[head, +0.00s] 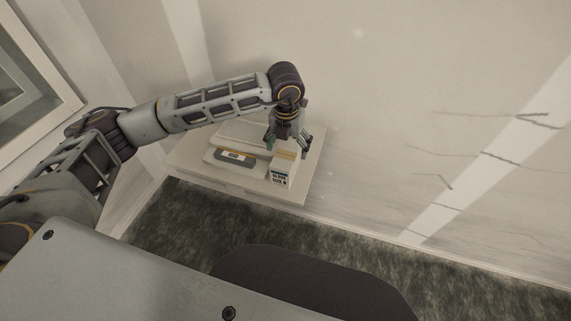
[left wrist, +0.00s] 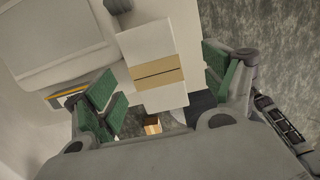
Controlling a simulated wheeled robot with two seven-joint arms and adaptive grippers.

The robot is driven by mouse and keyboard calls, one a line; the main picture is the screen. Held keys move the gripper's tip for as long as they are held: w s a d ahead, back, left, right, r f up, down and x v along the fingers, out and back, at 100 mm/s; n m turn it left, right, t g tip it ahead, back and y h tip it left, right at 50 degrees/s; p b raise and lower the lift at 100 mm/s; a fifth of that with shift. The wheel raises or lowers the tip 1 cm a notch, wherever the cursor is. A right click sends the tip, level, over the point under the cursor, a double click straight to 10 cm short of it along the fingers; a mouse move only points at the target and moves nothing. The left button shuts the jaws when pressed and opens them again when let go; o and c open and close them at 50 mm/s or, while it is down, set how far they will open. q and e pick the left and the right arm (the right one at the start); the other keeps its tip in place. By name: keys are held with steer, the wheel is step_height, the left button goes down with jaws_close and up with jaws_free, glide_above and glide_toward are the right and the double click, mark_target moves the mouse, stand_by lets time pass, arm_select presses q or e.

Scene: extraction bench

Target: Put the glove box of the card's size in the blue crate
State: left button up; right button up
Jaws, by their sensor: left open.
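A white glove box (head: 281,174) with a tan band across its top stands near the front right of the white bench. Its front has dark printed lettering, too small to read surely. My left gripper (head: 288,146) is open and points down right over it. In the left wrist view the glove box (left wrist: 152,52) shows between the two green-padded fingers of the left gripper (left wrist: 162,90), with a gap on each side. The card and the blue crate do not show in either view. My right gripper is not in view.
A pale bench-top device (head: 235,158) with a small display stands on the bench (head: 186,152), left of the box. The wall rises close behind the bench. Dark carpet (head: 180,215) lies in front. The bench's right end beside the box is clear.

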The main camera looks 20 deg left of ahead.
mark_target(285, 155)
arm_select(q)
steer(key=shift+f, duration=0.1)
steer(key=shift+s+a+f, duration=0.15)
steer(key=shift+s+f, duration=0.05)
steer(key=shift+f, duration=0.5)
steer(key=f, duration=0.1)
steer(key=f+p, duration=0.1)
steer(key=shift+a+f, duration=0.25)
steer(key=shift+f, duration=0.7)
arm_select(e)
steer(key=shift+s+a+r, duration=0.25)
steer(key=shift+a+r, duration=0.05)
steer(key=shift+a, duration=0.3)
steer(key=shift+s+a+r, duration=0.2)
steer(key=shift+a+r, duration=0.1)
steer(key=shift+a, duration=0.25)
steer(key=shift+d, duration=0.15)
